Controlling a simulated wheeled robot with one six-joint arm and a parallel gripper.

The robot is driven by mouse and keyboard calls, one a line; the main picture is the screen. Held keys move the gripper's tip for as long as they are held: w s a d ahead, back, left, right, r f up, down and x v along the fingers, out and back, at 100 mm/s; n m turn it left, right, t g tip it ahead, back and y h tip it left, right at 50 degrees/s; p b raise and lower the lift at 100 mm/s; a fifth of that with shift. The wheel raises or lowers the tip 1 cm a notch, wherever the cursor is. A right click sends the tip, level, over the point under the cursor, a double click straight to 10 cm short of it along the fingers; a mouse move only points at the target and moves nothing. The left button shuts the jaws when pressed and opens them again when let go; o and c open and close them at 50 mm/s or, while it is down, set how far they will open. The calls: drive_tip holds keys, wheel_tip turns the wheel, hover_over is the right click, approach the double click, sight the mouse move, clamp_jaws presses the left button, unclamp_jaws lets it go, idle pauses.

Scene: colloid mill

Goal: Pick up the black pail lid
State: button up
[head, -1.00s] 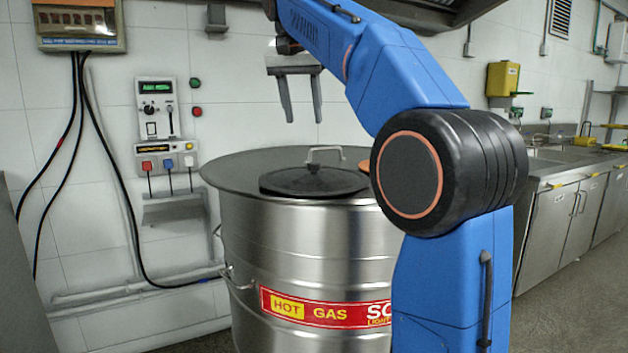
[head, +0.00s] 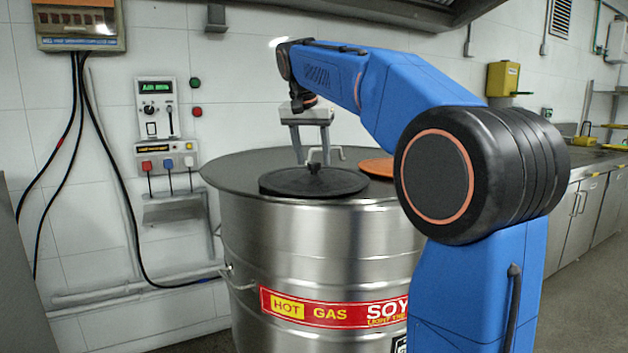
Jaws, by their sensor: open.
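The black pail lid (head: 285,184) is a flat round disc with a small dark knob in its middle. It lies on the top of a big steel drum (head: 300,245). My gripper (head: 313,158) points down just above the lid, with its two grey fingers apart and nothing seen between them but part of a bent metal handle in the same line of sight. The fingertips are close over the knob. I cannot tell whether they reach down beside it.
An orange disc (head: 378,167) lies on the drum top to the right of the lid, partly hidden by my arm. A control panel (head: 156,108) with cables is on the wall at left. A steel counter (head: 575,162) stands at the far right.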

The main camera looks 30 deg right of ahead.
drive_tip(key=shift+x, duration=0.8)
clamp_jaws()
